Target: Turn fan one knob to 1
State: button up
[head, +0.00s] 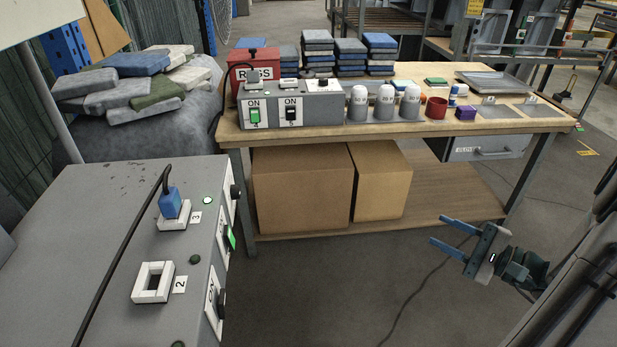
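A grey control box (105,215) fills the lower left of the head view. Its right side face is seen at a steep angle and carries a small black knob (236,192), a lit green switch (231,240) and a dark switch (221,304) on white plates. I cannot read which control belongs to fan one, nor any knob setting. The labels 3 and 2 show on top of the box. My gripper (438,230) is at the lower right, over the floor and well right of the box. Its two blue fingers are apart and empty, pointing left.
A blue plug (171,203) with a black cable sits in socket 3; socket 2 (153,282) is empty. A wooden workbench (440,125) behind holds a switch box (291,104), bottles and stacked blocks. Cardboard boxes (300,188) stand beneath it. The floor between box and gripper is mostly open.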

aim_at(235, 190)
jog(key=z, duration=0.35)
jog(key=i, duration=0.6)
jog(key=u, duration=1.8)
